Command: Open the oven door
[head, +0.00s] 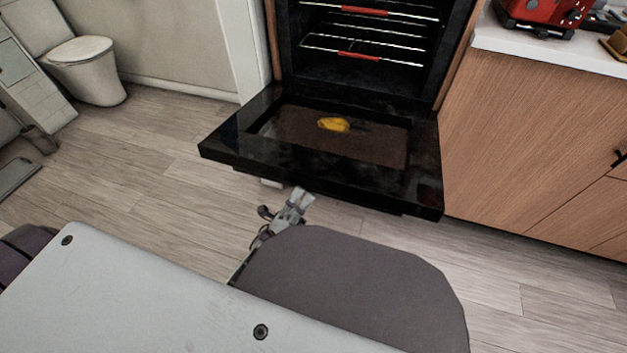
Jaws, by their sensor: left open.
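The oven door (228,141) is black with a brownish window and is hinged at the bottom. It is swung down to about level, so the oven cavity (345,75) with its wire racks is exposed. My left gripper (284,206) is just in front of the door's front edge, left of its middle. Its fingers are apart with nothing seen between them. I cannot tell whether it touches the door edge. Part of the left arm is hidden behind my own body. My right gripper is not in view.
A yellow patch (333,124) shows on the door window; I cannot tell if it is an object or a reflection. Wooden cabinets (530,140) and a white counter (560,50) stand on the right. A toilet (88,68) is at the far left. Wood floor (150,165) left of the door is clear.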

